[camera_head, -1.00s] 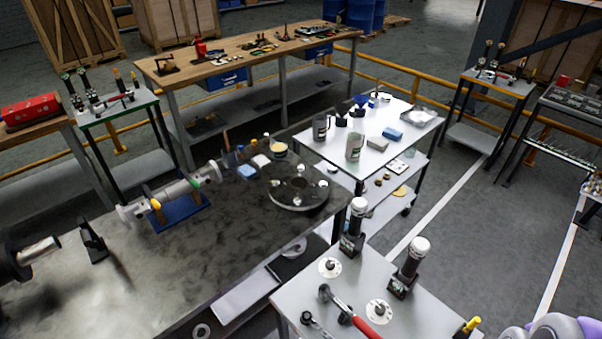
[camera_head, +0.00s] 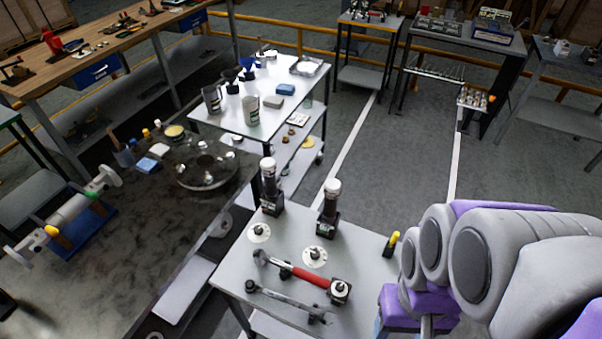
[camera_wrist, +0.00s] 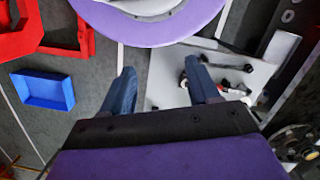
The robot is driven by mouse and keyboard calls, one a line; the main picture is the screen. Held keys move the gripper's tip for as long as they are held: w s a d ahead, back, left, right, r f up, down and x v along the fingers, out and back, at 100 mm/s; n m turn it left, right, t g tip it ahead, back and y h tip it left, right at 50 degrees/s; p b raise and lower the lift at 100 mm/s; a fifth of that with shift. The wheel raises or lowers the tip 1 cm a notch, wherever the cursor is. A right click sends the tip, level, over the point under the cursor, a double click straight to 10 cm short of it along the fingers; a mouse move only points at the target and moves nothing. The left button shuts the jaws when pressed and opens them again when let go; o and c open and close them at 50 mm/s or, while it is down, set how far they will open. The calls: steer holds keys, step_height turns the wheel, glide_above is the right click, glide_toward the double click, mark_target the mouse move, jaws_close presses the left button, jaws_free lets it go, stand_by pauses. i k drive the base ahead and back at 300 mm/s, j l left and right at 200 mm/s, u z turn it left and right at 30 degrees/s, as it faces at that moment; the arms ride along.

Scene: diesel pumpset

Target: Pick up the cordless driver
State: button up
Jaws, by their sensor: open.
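I cannot surely pick out the cordless driver in either view. On the near grey table (camera_head: 235,268) in the head view stand two dark upright units with white caps, a left one (camera_head: 270,190) and a right one (camera_head: 328,212). A red-handled tool (camera_head: 305,276) and a long metal wrench (camera_head: 285,300) lie in front of them. My gripper (camera_wrist: 160,75) shows in the wrist view with its two blue-grey fingers apart and nothing seen between them. It is above the floor and the edge of a light table (camera_wrist: 232,80) holding small tools. My fingers are not visible in the head view.
A dark bench (camera_head: 150,235) with a round flanged disc (camera_head: 207,178) is at left. A white cart (camera_head: 225,115) with jugs stands behind. Open floor (camera_head: 400,170) lies right of the cart.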

mark_target(332, 187)
steer(key=k+j+z, duration=0.1)
steer(key=z, duration=0.25)
steer(key=k+j+z, duration=0.15)
steer(key=j+z, duration=0.25)
steer(key=k+z, duration=0.15)
steer(key=z, duration=0.2)
